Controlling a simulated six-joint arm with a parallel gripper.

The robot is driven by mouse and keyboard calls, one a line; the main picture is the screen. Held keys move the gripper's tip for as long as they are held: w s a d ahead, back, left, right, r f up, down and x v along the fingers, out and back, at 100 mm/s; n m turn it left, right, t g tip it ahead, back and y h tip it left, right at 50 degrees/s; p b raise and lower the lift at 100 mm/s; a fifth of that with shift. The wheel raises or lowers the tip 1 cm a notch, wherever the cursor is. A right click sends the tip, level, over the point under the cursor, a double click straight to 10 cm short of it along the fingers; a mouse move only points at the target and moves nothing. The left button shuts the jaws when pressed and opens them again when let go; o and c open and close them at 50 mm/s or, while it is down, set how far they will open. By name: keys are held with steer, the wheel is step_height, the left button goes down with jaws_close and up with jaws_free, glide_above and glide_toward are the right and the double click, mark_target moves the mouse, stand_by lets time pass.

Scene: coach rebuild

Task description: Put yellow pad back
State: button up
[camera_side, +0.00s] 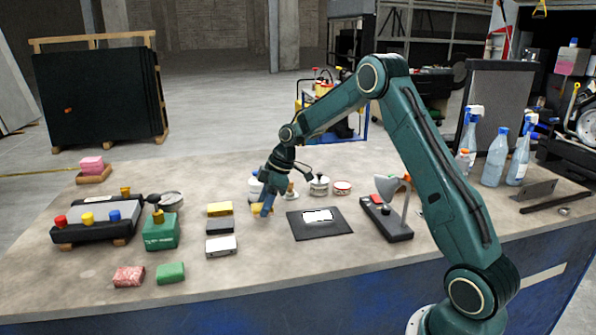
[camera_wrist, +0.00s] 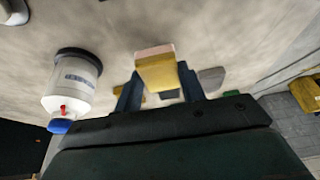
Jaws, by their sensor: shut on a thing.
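My gripper (camera_side: 264,208) is shut on a yellow pad (camera_side: 257,211) above the bench, to the right of a row of blocks. In the wrist view the yellow pad (camera_wrist: 156,70) sits between the two dark blue fingers (camera_wrist: 158,88), with a paler, pinkish end face. A second yellow-topped block (camera_side: 219,209) lies at the back of the row, behind a dark block (camera_side: 219,226) and a white block (camera_side: 221,246). I cannot tell whether the held pad touches the bench.
A dark rack (camera_side: 95,232) with coloured knobs and a green box (camera_side: 161,232) stand left. Red (camera_side: 128,276) and green (camera_side: 171,273) pads lie near the front edge. A black mat (camera_side: 319,229) and lamp (camera_side: 395,205) are right. A white bottle (camera_wrist: 72,85) shows in the wrist view.

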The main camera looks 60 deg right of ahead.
steer(key=shift+f, duration=1.65)
steer(key=shift+f, duration=0.15)
steer(key=o, duration=1)
steer(key=shift+c, duration=0.2)
steer(key=v, duration=1.2)
steer(key=shift+a+r, duration=0.1)
steer(key=shift+r, duration=0.1)
